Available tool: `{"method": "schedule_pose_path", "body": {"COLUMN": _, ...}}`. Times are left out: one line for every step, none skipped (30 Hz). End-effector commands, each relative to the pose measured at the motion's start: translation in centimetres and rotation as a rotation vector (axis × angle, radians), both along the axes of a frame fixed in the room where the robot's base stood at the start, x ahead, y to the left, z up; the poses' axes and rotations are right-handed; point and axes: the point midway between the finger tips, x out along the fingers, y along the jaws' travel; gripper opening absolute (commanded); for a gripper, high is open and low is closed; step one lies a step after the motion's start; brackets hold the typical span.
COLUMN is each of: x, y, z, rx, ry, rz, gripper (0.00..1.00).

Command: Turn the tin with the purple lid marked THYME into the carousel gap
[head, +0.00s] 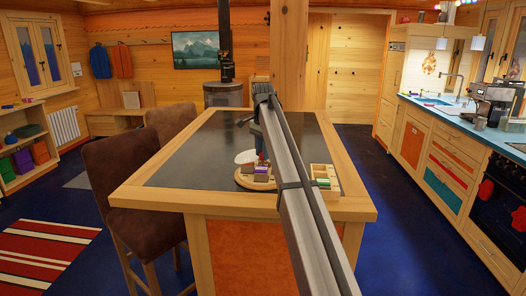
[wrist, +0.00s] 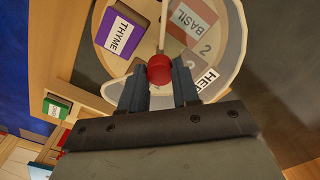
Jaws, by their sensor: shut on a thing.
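The tin with the purple lid marked THYME (wrist: 121,33) sits at the upper left of the round wooden carousel (wrist: 116,62) in the wrist view. A tin marked BASIL (wrist: 192,20) is at the upper right. A third tin, its label partly hidden and reading "HE" (wrist: 208,82), is beside my right finger. A pale curved band (wrist: 238,45) runs around the right side. My gripper (wrist: 159,75) is shut on a small red knob (wrist: 159,66) at the end of a pale bar. In the head view my arm hides part of the carousel (head: 246,184).
A wooden crate (head: 325,170) with small coloured items stands right of the carousel on the dark-topped table (head: 200,150). A green-lidded item (wrist: 58,107) shows at the wrist view's left. The table's left and far parts are clear. Brown chairs (head: 135,175) stand at its left.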

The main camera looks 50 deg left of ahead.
Motion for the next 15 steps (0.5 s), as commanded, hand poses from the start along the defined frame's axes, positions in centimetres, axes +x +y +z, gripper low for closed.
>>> {"method": "schedule_pose_path", "body": {"x": -0.07, "y": -0.02, "z": 0.01, "rx": -0.001, "ry": 0.001, "rz": -0.010, "gripper": 0.00}}
{"method": "schedule_pose_path", "body": {"x": -0.07, "y": -0.02, "z": 0.01, "rx": -0.001, "ry": 0.001, "rz": -0.015, "gripper": 0.00}}
{"method": "schedule_pose_path", "body": {"x": -0.08, "y": -0.02, "z": 0.01, "rx": -0.001, "ry": 0.001, "rz": -0.021, "gripper": 0.00}}
{"method": "schedule_pose_path", "body": {"x": -0.07, "y": -0.02, "z": 0.01, "rx": -0.001, "ry": 0.001, "rz": -0.024, "gripper": 0.00}}
{"method": "schedule_pose_path", "body": {"x": -0.08, "y": -0.02, "z": 0.01, "rx": -0.001, "ry": 0.001, "rz": -0.027, "gripper": 0.00}}
{"method": "schedule_pose_path", "body": {"x": -0.08, "y": -0.02, "z": 0.01, "rx": 0.000, "ry": 0.001, "rz": -0.030, "gripper": 0.00}}
{"method": "schedule_pose_path", "body": {"x": -0.08, "y": -0.01, "z": 0.01, "rx": 0.000, "ry": 0.001, "rz": -0.031, "gripper": 0.00}}
{"method": "schedule_pose_path", "body": {"x": -0.08, "y": -0.01, "z": 0.01, "rx": 0.000, "ry": 0.001, "rz": -0.032, "gripper": 0.00}}
{"method": "schedule_pose_path", "body": {"x": -0.08, "y": -0.01, "z": 0.01, "rx": 0.000, "ry": 0.001, "rz": -0.033, "gripper": 0.00}}
{"method": "schedule_pose_path", "body": {"x": -0.08, "y": -0.01, "z": 0.01, "rx": 0.000, "ry": 0.001, "rz": -0.033, "gripper": 0.00}}
{"method": "schedule_pose_path", "body": {"x": -0.09, "y": -0.01, "z": 0.01, "rx": 0.000, "ry": 0.001, "rz": -0.033, "gripper": 0.00}}
{"method": "schedule_pose_path", "body": {"x": -0.09, "y": -0.01, "z": 0.01, "rx": 0.000, "ry": 0.001, "rz": -0.033, "gripper": 0.00}}
{"method": "schedule_pose_path", "body": {"x": -0.09, "y": -0.01, "z": 0.01, "rx": 0.000, "ry": 0.001, "rz": -0.033, "gripper": 0.00}}
{"method": "schedule_pose_path", "body": {"x": -0.09, "y": -0.01, "z": 0.00, "rx": 0.000, "ry": 0.002, "rz": -0.033, "gripper": 0.00}}
{"method": "schedule_pose_path", "body": {"x": -0.10, "y": -0.01, "z": 0.00, "rx": 0.000, "ry": 0.002, "rz": -0.032, "gripper": 0.00}}
